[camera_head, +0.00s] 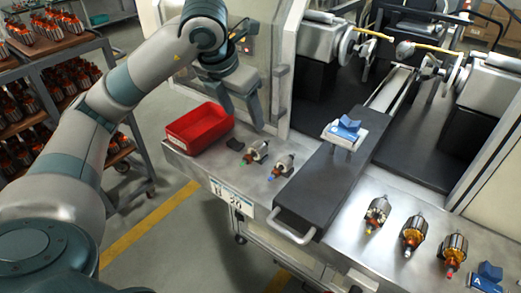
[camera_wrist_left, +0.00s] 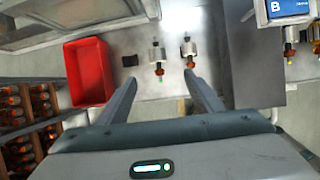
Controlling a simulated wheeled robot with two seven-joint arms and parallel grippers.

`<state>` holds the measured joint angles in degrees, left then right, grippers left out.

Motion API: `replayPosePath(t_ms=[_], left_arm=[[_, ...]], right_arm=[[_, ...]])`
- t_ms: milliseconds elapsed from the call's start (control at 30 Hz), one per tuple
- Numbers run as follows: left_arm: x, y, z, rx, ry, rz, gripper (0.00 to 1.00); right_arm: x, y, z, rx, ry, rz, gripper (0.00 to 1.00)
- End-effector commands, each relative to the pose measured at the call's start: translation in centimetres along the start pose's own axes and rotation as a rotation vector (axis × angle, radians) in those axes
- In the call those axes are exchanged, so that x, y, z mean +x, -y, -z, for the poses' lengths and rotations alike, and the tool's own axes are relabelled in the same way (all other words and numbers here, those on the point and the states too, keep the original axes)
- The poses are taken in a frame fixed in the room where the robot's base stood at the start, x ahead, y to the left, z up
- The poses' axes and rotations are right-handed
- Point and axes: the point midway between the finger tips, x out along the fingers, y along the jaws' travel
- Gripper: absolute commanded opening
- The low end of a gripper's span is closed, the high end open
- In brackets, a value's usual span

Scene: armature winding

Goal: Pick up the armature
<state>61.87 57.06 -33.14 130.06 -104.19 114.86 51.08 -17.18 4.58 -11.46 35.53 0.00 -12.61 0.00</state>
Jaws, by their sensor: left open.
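Two unwound armatures with silver cores lie on the steel table, the nearer-left one (camera_head: 257,152) with a green tip and the other (camera_head: 281,167) with a blue tip. The left wrist view also shows the green-tipped armature (camera_wrist_left: 158,56) and the second one (camera_wrist_left: 188,50). My left gripper (camera_head: 243,118) is open and empty, above the table between the red bin and these armatures. In the left wrist view, its fingers (camera_wrist_left: 160,82) point toward the armatures, apart from them. My right gripper is out of view.
A red bin (camera_head: 199,128) and a small black block (camera_head: 235,144) sit left of the armatures. A dark slide with a handle (camera_head: 318,190) carries a blue-topped fixture (camera_head: 346,131). The winding machine stands behind. A rack of armatures (camera_head: 60,45) is at left.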

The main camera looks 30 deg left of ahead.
Motion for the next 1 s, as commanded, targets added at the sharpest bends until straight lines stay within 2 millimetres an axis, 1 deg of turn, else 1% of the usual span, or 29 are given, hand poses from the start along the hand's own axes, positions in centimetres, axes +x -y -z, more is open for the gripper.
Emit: replayPosePath(t_ms=[67, 467, 667, 1000], left_arm=[[-0.1, -0.3, 0.0, -0.005, 0.0, -0.011, 0.61], [0.2, -0.2, 0.0, -0.002, -0.002, -0.006, 0.61], [1.6, -0.1, 0.1, -0.001, -0.005, -0.004, 0.61], [5.2, -0.1, 0.1, -0.002, -0.005, -0.003, 0.61]], right_arm=[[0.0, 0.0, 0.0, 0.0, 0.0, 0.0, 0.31], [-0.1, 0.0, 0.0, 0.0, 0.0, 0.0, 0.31], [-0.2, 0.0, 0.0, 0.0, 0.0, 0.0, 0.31], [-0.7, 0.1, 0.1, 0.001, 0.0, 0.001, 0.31]])
